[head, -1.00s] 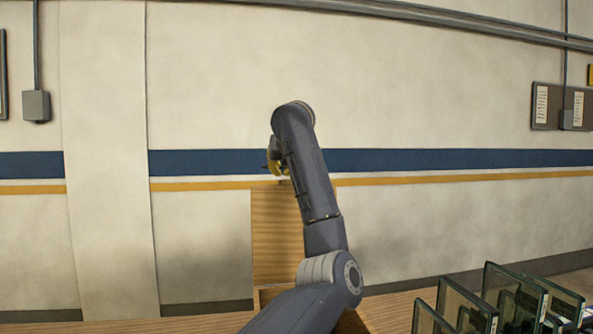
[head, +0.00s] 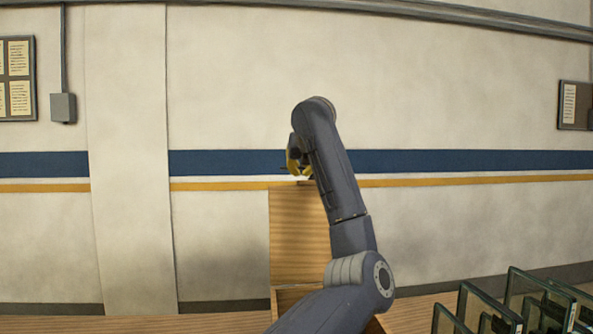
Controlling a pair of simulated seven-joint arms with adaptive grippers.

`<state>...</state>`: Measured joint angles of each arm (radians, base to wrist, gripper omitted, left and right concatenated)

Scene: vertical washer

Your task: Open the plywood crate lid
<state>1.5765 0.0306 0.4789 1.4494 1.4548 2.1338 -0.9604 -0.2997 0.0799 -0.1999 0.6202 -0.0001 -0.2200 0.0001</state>
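The plywood crate lid (head: 296,235) stands upright as a tall panel with horizontal grain. Below it, a small part of the crate's rim (head: 290,292) shows; my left arm covers most of the crate. My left gripper (head: 299,168), with yellow fingers, is at the lid's top edge, partly hidden behind my forearm. I cannot tell whether it touches the lid or whether its fingers are apart. My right gripper is not in view.
A rack of dark-framed glass panels (head: 510,305) stands at the lower right. A wooden surface (head: 420,312) runs along the bottom. The space left of the lid is clear.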

